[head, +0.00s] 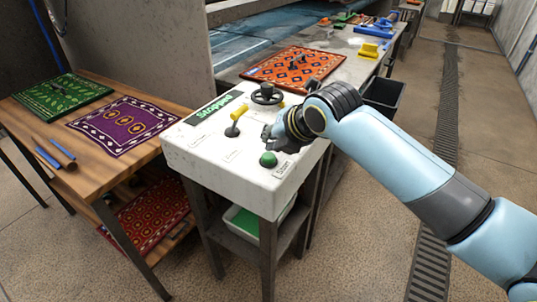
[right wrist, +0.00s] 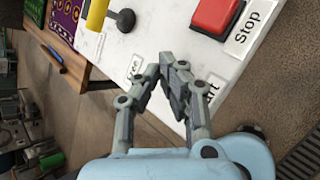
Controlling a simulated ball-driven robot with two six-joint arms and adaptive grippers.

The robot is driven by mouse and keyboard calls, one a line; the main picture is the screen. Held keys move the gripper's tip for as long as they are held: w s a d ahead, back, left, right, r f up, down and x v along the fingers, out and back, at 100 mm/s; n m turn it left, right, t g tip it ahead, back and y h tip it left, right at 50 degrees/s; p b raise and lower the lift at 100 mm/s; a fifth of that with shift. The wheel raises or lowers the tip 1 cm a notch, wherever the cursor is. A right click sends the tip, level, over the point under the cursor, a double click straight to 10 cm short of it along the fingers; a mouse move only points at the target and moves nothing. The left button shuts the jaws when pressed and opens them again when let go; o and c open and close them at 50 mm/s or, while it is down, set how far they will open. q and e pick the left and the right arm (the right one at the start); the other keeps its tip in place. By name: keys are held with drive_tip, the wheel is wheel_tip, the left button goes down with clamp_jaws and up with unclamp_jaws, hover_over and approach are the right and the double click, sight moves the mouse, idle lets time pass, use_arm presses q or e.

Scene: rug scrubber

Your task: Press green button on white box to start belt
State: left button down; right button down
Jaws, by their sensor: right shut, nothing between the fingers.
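The white box (head: 205,150) stands on a dark metal frame. The round green button (head: 268,159) sits near its front edge beside a small label. My right gripper (head: 270,134) is shut and empty over the box top, a little behind the green button in the picture. It also shows in the right wrist view (right wrist: 165,65), with its fingers together. There the green button is hidden behind the fingers and a label ending in "art" is partly covered. A red button (right wrist: 216,14) with a "Stop" label shows in that view. My left gripper is out of view.
The box carries a yellow-handled lever (head: 237,117), a black handwheel (head: 267,94) and a green "Stopped" sign (head: 213,109). A wooden table (head: 95,176) with rugs is at left. An orange rug (head: 293,67) lies behind. A black bin (head: 385,95) stands at right.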

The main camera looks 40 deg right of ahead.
sight(271, 154)
drive_tip(key=shift+f, duration=0.1)
idle(0.3)
drive_tip(key=shift+f, duration=0.35)
drive_tip(key=shift+f+b, duration=0.3)
drive_tip(key=shift+f, duration=0.25)
idle(0.6)
drive_tip(key=shift+r, duration=0.1)
drive_tip(key=shift+r+p, duration=0.9)
drive_tip(key=shift+p, duration=0.25)
wheel_tip(271, 154, up, 5)
drive_tip(key=p, duration=0.5)
drive_tip(key=shift+r, duration=0.1)
